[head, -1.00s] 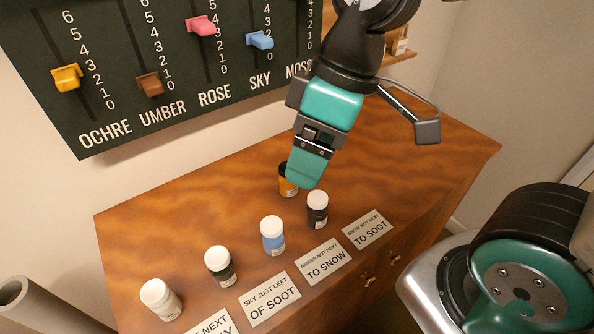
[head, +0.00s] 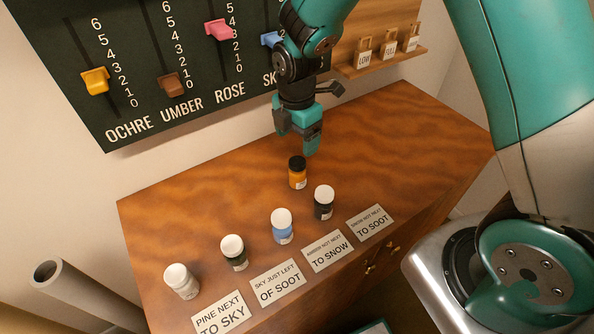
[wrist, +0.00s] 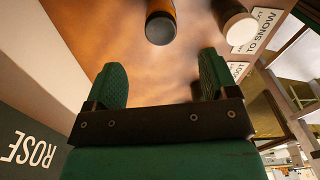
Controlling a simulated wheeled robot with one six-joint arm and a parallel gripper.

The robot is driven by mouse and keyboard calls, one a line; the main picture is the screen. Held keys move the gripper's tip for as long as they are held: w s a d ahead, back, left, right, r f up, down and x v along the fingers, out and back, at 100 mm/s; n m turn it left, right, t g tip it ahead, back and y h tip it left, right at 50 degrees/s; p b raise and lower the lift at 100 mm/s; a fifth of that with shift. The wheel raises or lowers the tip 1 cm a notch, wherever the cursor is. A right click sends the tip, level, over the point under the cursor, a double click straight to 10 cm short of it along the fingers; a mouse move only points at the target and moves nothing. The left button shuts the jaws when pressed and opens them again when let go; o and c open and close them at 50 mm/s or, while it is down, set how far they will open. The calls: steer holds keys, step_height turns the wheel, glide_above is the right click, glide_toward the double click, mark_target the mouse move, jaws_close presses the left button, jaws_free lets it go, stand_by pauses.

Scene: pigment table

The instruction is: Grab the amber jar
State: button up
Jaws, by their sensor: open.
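The amber jar (head: 298,174), with a black lid, stands upright on the wooden table, behind the row of other jars. My gripper (head: 297,140) is open and empty, a little behind and above the amber jar in the head view. In the wrist view, the amber jar (wrist: 160,24) lies beyond the fingertips, roughly between their lines. The two green fingers (wrist: 166,75) are spread wide and do not touch it.
A dark jar with a white lid (head: 324,202) stands close in front right of the amber jar. A blue jar (head: 282,227), a green jar (head: 234,253) and a white jar (head: 181,281) stand further left. Label cards (head: 328,250) lie in front. The slider board (head: 200,60) is behind.

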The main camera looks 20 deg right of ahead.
mark_target(297, 172)
step_height(297, 172, down, 6)
steer(key=shift+f+p, duration=0.25)
steer(key=shift+p, duration=0.35)
steer(key=shift+f+p, duration=1.1)
steer(key=shift+f, duration=1.55)
steer(key=shift+c, duration=0.4)
steer(key=c, duration=1)
